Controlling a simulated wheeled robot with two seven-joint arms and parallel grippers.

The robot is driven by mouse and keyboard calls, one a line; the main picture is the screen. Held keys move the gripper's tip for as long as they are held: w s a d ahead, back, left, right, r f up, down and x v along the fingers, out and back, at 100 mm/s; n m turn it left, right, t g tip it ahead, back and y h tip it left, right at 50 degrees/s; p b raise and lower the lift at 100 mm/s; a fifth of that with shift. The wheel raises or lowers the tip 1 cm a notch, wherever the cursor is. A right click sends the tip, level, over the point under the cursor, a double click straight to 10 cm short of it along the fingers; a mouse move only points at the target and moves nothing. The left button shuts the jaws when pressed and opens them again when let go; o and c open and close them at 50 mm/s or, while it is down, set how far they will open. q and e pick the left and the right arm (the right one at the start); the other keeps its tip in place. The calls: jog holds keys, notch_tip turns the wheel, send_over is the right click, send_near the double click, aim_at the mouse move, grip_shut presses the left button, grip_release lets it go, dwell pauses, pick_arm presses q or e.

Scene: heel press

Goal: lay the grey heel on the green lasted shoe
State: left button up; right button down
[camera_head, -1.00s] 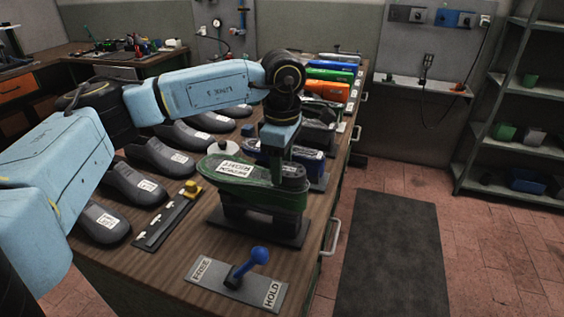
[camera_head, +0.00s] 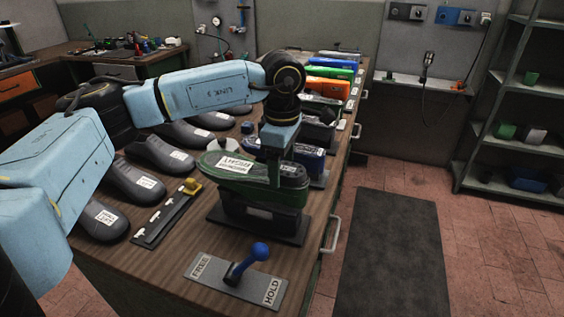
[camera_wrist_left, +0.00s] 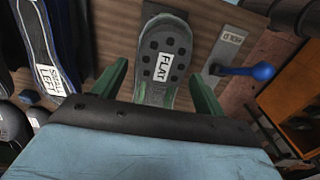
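The green lasted shoe (camera_head: 231,184) stands sole up on a dark stand near the table's right edge, a white label on its sole. A dark grey piece, apparently the grey heel (camera_head: 293,171), sits at the shoe's right end. My left gripper (camera_head: 274,172) points down over this end of the shoe. Its fingers (camera_wrist_left: 160,78) are apart, with a gap showing on each side of the grey piece. Exact contact between heel and shoe is hidden. My right gripper is out of view.
A plate marked FREE and HOLD (camera_head: 212,274) with a blue-knobbed lever (camera_head: 260,251) is in front of the shoe. A narrow dark rack (camera_head: 160,223) and several dark shoes (camera_head: 134,181) lie to the left. A blue shoe (camera_head: 310,159) stands close behind.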

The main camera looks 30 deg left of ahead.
pick_arm(q)
jog(key=shift+o, duration=0.2)
notch_tip(320, 180, up, 13)
jog(key=shift+r, duration=0.2)
dwell(0.4)
dwell(0.6)
